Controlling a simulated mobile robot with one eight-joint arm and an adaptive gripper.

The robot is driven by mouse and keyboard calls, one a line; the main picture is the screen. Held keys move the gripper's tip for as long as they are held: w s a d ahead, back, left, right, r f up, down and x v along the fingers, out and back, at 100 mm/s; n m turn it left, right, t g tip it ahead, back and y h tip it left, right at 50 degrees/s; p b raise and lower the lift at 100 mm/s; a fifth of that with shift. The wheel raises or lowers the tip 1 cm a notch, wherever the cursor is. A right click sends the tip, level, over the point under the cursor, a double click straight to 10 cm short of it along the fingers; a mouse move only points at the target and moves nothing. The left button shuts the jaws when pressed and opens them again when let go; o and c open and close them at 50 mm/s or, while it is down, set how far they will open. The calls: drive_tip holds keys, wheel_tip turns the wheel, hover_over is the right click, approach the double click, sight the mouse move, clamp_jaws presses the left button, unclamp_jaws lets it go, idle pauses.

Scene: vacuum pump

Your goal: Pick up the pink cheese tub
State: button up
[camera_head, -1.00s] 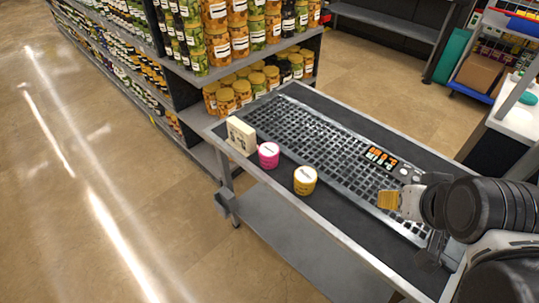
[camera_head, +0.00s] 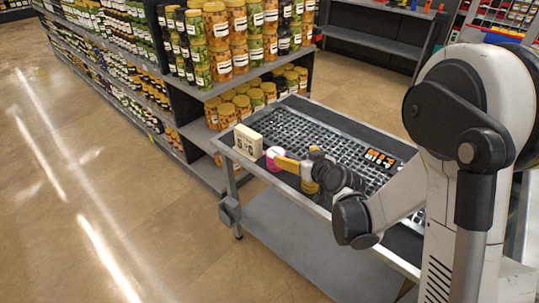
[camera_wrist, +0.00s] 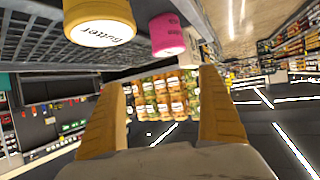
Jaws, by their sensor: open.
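The pink cheese tub (camera_head: 273,154) stands upright on the dark cart top near its left edge. My gripper (camera_head: 284,163) is just right of it in the head view, its yellow fingers overlapping part of the tub. In the wrist view the pink tub (camera_wrist: 167,36) shows at the top, outside the gap between the fingertips. My gripper is open there (camera_wrist: 161,78), with nothing between its fingers. Whether a finger touches the tub cannot be told.
A yellow butter tub (camera_wrist: 98,24) stands beside the pink tub; my arm mostly hides it in the head view. A cream box (camera_head: 248,141) stands on the cart's far left corner. Shelves of jars (camera_head: 228,45) rise behind the cart (camera_head: 325,208).

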sight(276, 153)
drive_tip(key=w+a+f, duration=0.4)
drive_tip(key=f, duration=0.1)
drive_tip(key=shift+w, duration=0.1)
drive_tip(key=b+x, duration=0.1)
drive_tip(key=x, duration=0.2)
drive_tip(key=b+x, duration=0.1)
drive_tip(key=x, duration=0.1)
drive_tip(key=shift+w+a+r+b, duration=0.15)
drive_tip(key=shift+w+a+b, duration=0.05)
drive_tip(key=shift+a+b, duration=0.2)
drive_tip(key=c, duration=1.5)
